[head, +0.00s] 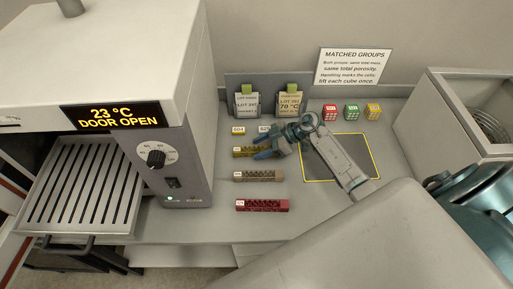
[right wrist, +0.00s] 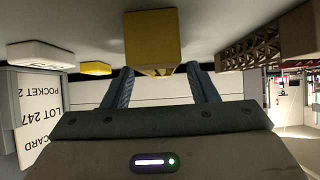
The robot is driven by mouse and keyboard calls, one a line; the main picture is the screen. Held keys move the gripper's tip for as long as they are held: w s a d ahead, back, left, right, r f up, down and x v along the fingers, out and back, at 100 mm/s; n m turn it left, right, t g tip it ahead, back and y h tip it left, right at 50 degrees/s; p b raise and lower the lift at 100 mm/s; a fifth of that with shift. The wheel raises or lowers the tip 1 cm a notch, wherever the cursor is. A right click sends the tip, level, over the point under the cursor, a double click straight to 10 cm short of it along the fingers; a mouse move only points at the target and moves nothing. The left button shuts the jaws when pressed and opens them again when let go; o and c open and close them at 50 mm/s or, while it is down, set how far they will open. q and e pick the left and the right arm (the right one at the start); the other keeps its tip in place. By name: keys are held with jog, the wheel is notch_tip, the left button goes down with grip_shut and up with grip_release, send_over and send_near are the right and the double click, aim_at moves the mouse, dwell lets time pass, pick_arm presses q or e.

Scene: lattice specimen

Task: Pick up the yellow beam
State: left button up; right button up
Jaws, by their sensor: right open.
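The yellow beam (head: 242,152) lies on the bench in the head view, behind a tan beam (head: 258,176) and a dark red beam (head: 262,205). My right gripper (head: 264,149) is open at the yellow beam's right part and hides some of it. In the right wrist view the yellow beam (right wrist: 152,38) shows end-on, ahead of the two fingertips (right wrist: 158,72) and in line with the gap between them. I cannot tell whether the fingers touch it. My left gripper is not in view.
Two card holders (head: 246,102) stand behind the beams. Red, green and yellow cubes (head: 352,112) sit at the back right. A yellow-outlined dark mat (head: 355,150) lies under my right arm. An oven (head: 175,160) with its tray (head: 75,205) pulled out stands at left.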

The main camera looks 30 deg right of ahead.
jog(key=shift+x, duration=1.15)
jog(key=shift+r, duration=0.1)
jog(key=c, duration=1.1)
